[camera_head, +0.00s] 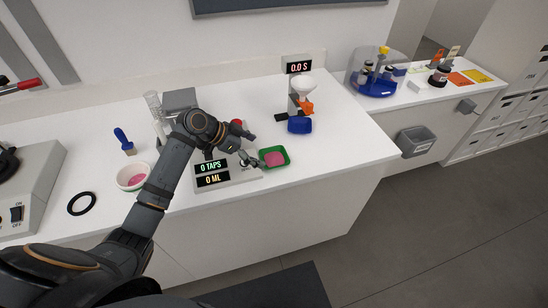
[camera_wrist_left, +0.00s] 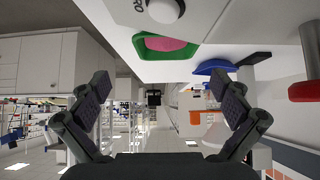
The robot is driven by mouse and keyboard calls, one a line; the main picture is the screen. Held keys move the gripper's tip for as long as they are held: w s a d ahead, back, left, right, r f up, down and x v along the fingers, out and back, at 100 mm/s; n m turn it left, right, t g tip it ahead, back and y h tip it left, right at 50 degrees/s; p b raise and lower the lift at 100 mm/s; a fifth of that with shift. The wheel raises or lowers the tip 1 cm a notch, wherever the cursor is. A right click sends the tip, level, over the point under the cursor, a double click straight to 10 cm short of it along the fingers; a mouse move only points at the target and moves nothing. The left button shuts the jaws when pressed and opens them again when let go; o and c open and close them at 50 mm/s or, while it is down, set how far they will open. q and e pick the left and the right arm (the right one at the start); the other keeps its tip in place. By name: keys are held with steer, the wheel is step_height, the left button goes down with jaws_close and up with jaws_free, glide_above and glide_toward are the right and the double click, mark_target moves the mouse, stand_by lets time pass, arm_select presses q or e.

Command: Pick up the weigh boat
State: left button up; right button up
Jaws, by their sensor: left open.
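A shallow green dish with pink material inside (camera_head: 287,151) sits on the white bench beside the display device; it looks like a weigh boat. It also shows in the left wrist view (camera_wrist_left: 147,53), beyond and above the gap between my fingers. I cannot tell for sure which is the weigh boat. My left gripper (camera_head: 252,149) is open and empty, just left of the green dish and apart from it. My right gripper is not in view.
A device reading "0 TAPS" and "0 ML" (camera_head: 212,181) stands under my left forearm. A funnel stand (camera_head: 292,92) is behind. A white bowl with pink inside (camera_head: 133,177), a blue-handled tool (camera_head: 123,138) and a black ring (camera_head: 81,204) lie left. Bench right of the green dish is clear.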

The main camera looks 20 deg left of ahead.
mark_target(279, 160)
arm_select(q)
steer(key=shift+w+d+f, duration=0.4)
steer(key=shift+w+f, duration=0.1)
steer(key=shift+w, duration=0.05)
steer(key=shift+w+f, duration=0.35)
steer(key=shift+w+d+f+p, duration=0.25)
steer(key=shift+d+p, duration=0.1)
steer(key=shift+p, duration=0.1)
steer(key=p+x, duration=0.1)
steer(key=x, duration=0.1)
steer(key=shift+d+f, duration=0.15)
steer(key=shift+f, duration=0.2)
steer(key=shift+x, duration=0.75)
steer(key=shift+w, duration=0.1)
steer(key=shift+c, duration=1.3)
steer(key=c, duration=0.8)
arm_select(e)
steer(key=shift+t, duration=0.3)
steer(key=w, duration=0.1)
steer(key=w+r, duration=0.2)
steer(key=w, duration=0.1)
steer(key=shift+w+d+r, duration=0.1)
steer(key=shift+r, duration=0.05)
